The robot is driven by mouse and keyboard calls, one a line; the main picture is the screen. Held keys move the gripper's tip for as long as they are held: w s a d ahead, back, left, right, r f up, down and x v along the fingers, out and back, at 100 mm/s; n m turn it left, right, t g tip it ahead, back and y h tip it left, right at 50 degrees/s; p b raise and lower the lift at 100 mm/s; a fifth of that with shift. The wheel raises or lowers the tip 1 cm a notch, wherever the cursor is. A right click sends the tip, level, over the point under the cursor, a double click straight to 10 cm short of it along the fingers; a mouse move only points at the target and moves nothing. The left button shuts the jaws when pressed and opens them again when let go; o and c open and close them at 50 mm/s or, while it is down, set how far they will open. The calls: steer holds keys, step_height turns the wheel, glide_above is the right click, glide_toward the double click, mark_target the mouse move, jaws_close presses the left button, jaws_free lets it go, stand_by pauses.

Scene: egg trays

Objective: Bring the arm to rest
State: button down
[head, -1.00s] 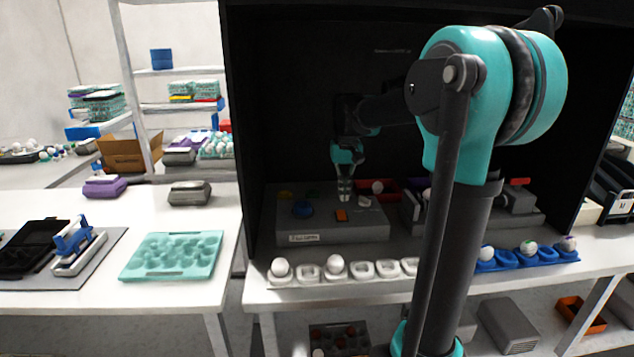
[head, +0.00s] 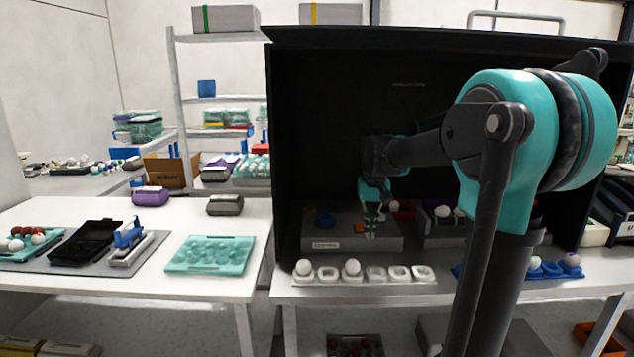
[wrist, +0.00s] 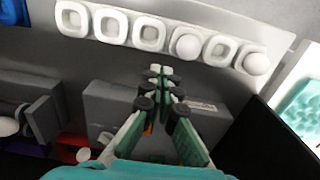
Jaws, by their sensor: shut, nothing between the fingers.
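My gripper (head: 371,224) hangs fingers down inside the black booth, in front of the grey box with coloured parts (head: 340,243). In the wrist view my gripper (wrist: 161,72) has its fingertips together with nothing between them. It points toward the white egg holder strip (wrist: 119,28), apart from it. My teal and dark arm reaches in from the right and hides part of the booth and the right table.
The black booth (head: 450,42) encloses the arm's end with side walls and a roof. The white strip (head: 327,274) with two white eggs and a blue egg holder (head: 551,268) lie along the front edge. A teal egg tray (head: 210,254) sits on the left table.

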steer(key=s+d+f+t, duration=0.2)
steer(key=s+f, duration=0.7)
steer(key=s, duration=0.1)
steer(key=s+d+f+t, duration=0.1)
steer(key=s+f+t, duration=0.1)
steer(key=s+f, duration=0.7)
steer(key=shift+s+d+f, duration=0.2)
steer(key=shift+s+d, duration=0.2)
steer(key=shift+s, duration=0.6)
